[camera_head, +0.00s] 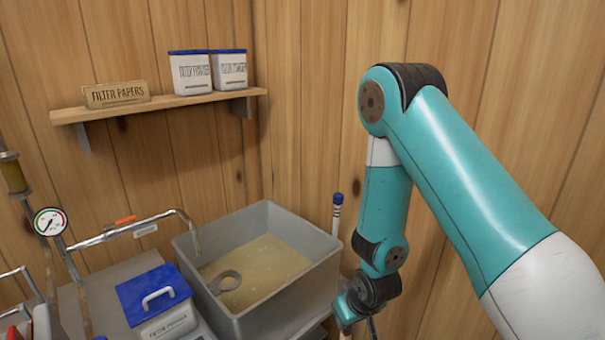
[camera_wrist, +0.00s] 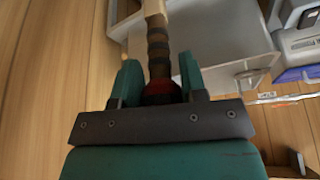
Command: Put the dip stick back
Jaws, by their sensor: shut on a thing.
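My gripper (camera_wrist: 160,85) is shut on the dip stick (camera_wrist: 158,50), a wooden rod with dark bands and a red part near the fingers. The rod reaches away from the jaws toward the top of the wrist view, beside the grey tub. In the head view my gripper (camera_head: 350,306) is low, just right of the tub; most of the held stick is hidden there. A white stick with a blue banded top (camera_head: 337,210) stands upright behind the tub's right corner.
The grey tub (camera_head: 205,236) holds amber liquid and a grey ring-ended tool (camera_head: 225,282). A blue-lidded box (camera_head: 155,292), a pipe and a gauge (camera_head: 50,222) stand to the left. A wall shelf (camera_head: 150,105) bears two white tubs and a filter papers sign.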

